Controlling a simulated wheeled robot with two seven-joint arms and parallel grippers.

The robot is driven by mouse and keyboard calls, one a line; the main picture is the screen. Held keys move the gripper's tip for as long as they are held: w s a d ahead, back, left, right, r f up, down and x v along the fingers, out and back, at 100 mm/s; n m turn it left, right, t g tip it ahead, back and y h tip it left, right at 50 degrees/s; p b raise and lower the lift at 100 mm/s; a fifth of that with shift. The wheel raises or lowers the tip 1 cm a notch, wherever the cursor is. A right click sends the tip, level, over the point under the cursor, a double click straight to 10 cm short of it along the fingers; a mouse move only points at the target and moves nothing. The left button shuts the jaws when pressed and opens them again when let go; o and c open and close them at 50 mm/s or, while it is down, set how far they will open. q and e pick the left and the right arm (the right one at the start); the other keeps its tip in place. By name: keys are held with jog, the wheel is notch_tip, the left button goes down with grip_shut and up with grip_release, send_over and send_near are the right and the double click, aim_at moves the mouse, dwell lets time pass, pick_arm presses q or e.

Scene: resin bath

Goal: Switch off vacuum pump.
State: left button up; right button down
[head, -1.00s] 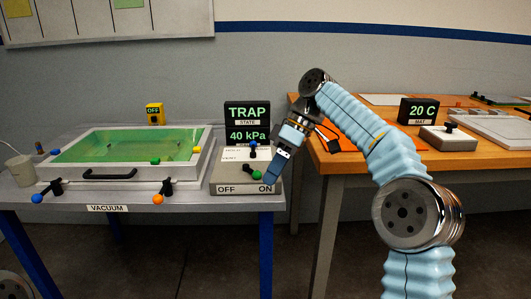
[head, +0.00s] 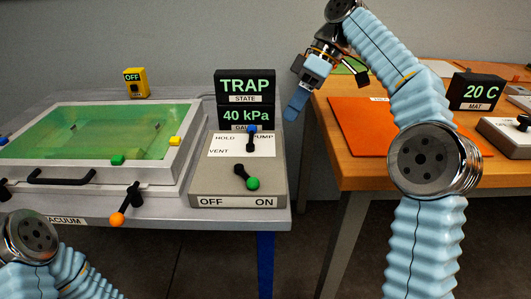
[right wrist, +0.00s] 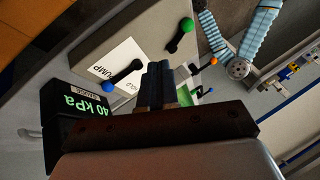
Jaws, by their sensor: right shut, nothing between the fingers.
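The pump control box (head: 210,185) is a grey panel at the right end of the vacuum table, with OFF at the left and ON at the right of its front label. Its green-knobbed lever (head: 252,183) tilts toward ON. Behind it, a blue-knobbed lever (head: 251,142) points up near PUMP on a HOLD/PUMP/VENT plate. My right gripper (head: 290,113) is shut and empty, up and to the right of the box, apart from both levers. In the right wrist view, the green knob (right wrist: 187,25) is beyond my shut fingers (right wrist: 160,85). My left gripper is out of view.
The trap display (head: 246,86) stands behind the box and reads TRAP, 40 kPa. A green resin bath (head: 100,180) with an orange-knobbed valve (head: 118,219) is at left. A yellow box (head: 135,82) reads OFF. A wooden table (head: 350,175) with an orange mat (head: 360,125) is at right.

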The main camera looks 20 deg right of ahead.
jog(key=b, duration=0.4)
send_near(264, 176)
jog(key=a+f, duration=0.1)
jog(key=f, duration=0.1)
jog(key=w+a+f, duration=0.1)
jog(key=a+f, duration=0.1)
jog(key=shift+w+a+f, duration=0.15)
jog(key=shift+w+a, duration=0.05)
jog(key=shift+w, duration=0.05)
jog(key=shift+s+a, duration=0.7)
jog(key=shift+s, duration=0.35)
jog(key=shift+s+a+f, duration=0.15)
jog(key=shift+s+a, duration=0.2)
jog(key=shift+s, duration=0.05)
